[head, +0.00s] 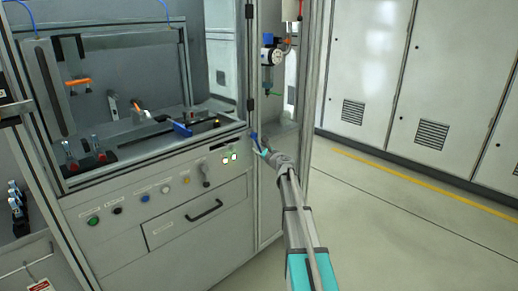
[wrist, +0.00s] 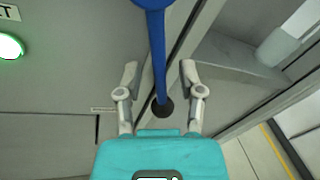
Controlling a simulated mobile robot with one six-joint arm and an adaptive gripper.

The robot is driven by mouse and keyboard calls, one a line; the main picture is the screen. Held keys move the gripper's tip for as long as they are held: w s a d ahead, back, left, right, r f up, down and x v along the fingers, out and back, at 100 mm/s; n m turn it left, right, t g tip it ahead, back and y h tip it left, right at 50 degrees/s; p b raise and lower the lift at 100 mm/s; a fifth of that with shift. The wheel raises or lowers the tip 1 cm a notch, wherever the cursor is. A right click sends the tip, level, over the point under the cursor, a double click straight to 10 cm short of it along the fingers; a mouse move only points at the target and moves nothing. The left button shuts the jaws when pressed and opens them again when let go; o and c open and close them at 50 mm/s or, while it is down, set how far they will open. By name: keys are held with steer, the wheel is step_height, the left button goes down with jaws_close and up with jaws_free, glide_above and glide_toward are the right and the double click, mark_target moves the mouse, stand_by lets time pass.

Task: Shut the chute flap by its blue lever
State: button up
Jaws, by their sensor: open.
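The blue lever (wrist: 158,55) runs down from the top of the wrist view to a dark round end. My gripper (wrist: 159,72) is open, with one finger on each side of the lever and a visible gap on both sides. In the head view the blue lever (head: 254,138) shows small at the cabinet's right front corner, with my gripper (head: 263,150) right at it. I cannot make out the chute flap or how far it is open.
The grey cabinet (head: 160,231) has buttons, lit green indicators (head: 230,157) and a drawer handle (head: 204,211). A frame post (head: 310,90) stands close to the right of my gripper. The floor (head: 400,235) at the right is clear.

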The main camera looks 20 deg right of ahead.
steer(key=shift+w, duration=0.35)
jaws_close()
